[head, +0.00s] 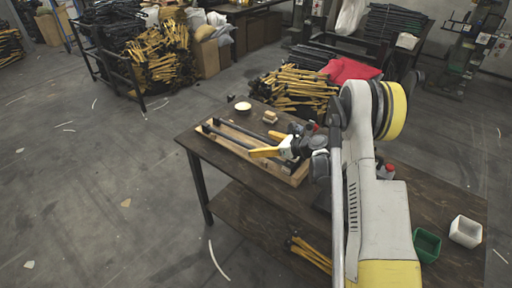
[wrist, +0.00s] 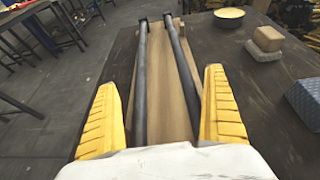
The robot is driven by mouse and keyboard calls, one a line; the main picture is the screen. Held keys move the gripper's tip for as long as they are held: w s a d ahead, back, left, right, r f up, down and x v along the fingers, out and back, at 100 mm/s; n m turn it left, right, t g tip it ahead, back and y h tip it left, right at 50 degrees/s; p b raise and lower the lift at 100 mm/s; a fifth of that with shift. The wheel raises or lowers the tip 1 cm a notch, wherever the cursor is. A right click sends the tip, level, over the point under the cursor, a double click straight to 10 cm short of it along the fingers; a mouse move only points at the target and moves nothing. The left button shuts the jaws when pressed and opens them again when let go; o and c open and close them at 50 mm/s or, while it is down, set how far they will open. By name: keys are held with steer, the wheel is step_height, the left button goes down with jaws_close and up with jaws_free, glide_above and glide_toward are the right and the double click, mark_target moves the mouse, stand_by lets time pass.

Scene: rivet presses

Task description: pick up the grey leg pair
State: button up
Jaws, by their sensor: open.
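The grey leg pair (wrist: 143,82) is two long dark grey tubes lying side by side, a gap between them, in a shallow wooden tray (wrist: 168,115). In the head view the leg pair (head: 226,140) lies lengthwise in the tray on the dark table, its near-right part hidden by my gripper. My gripper (wrist: 162,90) is open, its yellow fingers on either side of the two tubes in the wrist view. Nothing is seen between the fingers except the tubes and tray below. Whether the fingers touch the tubes cannot be told. My gripper (head: 272,151) is over the tray in the head view.
A round bowl with pale contents (wrist: 229,15), a tan block (wrist: 268,38) and a grey textured block (wrist: 305,98) are on the table right of the tray. A green bin (head: 427,244) and a white bin (head: 466,231) stand at the table's right end. Floor to the left is open.

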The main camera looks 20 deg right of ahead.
steer(key=b+x, duration=0.2)
steer(key=x, duration=0.3)
steer(key=shift+w+b, duration=0.25)
steer(key=shift+b, duration=0.1)
steer(key=shift+r, duration=0.15)
steer(key=c, duration=1.4)
